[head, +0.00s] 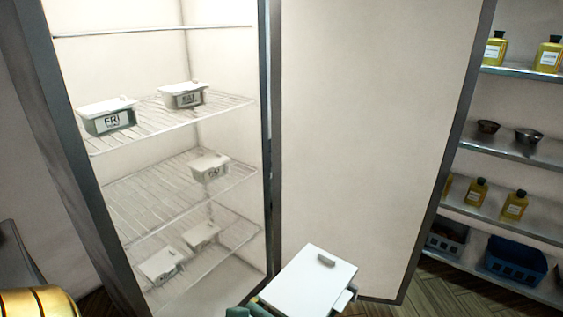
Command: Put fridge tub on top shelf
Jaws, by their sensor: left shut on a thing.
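A tub (312,282) with a flat white lid and a small raised handle is at the bottom centre, in front of the open fridge. My left gripper (252,307) is shut on this tub at its left side; the picture edge cuts off most of the gripper and the tub's lower part. The tub's label is not visible. The fridge's top shelf (155,31) is a thin wire shelf seen nearly edge-on, and nothing shows on it. The tub is well below and to the right of this shelf. My right gripper is not in view.
The shelf below holds a tub marked FRI (110,119) and another tub (184,95). Lower shelves hold a tub (210,168) and two more. The open fridge door (350,130) stands on the right. Beyond it, a rack (520,151) holds bottles, bowls and baskets.

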